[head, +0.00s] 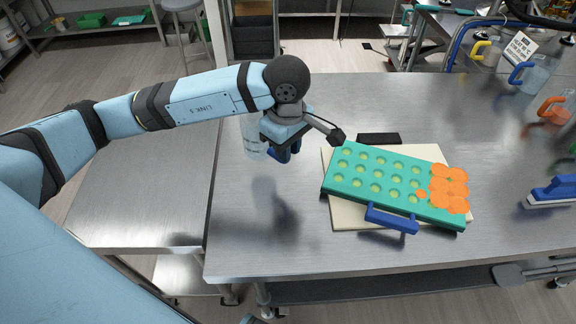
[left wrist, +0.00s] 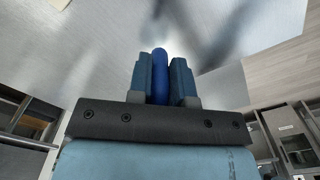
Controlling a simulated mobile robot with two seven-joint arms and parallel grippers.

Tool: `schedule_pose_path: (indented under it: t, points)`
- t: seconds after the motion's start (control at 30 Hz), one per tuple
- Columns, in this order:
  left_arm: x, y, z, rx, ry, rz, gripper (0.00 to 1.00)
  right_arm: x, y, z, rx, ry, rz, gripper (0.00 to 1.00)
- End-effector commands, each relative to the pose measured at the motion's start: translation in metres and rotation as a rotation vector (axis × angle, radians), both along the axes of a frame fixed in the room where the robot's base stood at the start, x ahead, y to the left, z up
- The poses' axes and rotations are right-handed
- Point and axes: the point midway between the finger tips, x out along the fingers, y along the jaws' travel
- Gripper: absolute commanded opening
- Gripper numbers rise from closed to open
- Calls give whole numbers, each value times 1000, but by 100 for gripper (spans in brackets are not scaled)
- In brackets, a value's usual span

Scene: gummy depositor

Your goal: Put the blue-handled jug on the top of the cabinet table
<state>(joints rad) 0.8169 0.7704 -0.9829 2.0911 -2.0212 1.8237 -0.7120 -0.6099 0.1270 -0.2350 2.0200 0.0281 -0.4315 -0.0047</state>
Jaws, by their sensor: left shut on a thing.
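A clear jug (head: 252,138) with a blue handle hangs at my left gripper (head: 284,152), over the left part of the steel table. The arm's wrist hides part of the jug. The left gripper is shut on the blue handle; the left wrist view shows the handle (left wrist: 160,75) between the two fingers. A dark shadow lies on the table below, and the jug appears held above the surface. A lower steel top (head: 145,190) lies to the left; I cannot tell whether it is the cabinet table. My right gripper is not in view.
A green mold tray (head: 330,182) with orange pieces sits on a cream board (head: 340,215). Another blue-handled jug (head: 535,76), a yellow-handled jug (head: 488,50) and an orange-handled jug (head: 556,108) stand at right. A blue-handled scraper (head: 556,190) lies nearby. The table's front left is clear.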

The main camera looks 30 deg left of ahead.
Motion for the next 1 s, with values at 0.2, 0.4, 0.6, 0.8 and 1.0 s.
schedule_pose_path:
  t: [0.2, 0.4, 0.6, 0.8, 1.0]
  points:
    - [0, 0, -25, 0, 0, -1, 0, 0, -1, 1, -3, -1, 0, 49]
    - [0, 0, -45, 0, 2, 1, 0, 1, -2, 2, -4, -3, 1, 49]
    - [0, 0, -69, 0, 1, 0, 0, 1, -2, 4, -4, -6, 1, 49]
    - [0, 0, -68, 0, -1, -1, 0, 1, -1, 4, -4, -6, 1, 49]
    - [0, 0, -71, 0, 0, -1, 33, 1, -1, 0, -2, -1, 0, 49]
